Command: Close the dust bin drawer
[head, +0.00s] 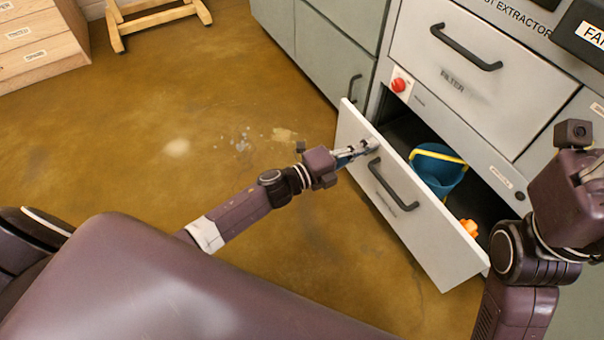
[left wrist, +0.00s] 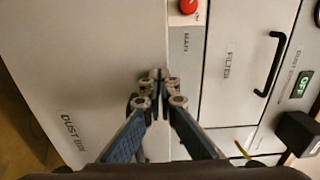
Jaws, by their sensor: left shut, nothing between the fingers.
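The dust bin drawer (head: 432,235) is pulled out of the grey cabinet, with its pale front facing my left arm and a black handle (head: 390,187) on it. The front also fills the left of the left wrist view (left wrist: 90,65), with the label "DUST BIN". My left gripper (head: 370,147) is shut and empty, its tips at the upper left part of the front, close to the handle's upper end. Whether the tips touch the panel I cannot tell.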

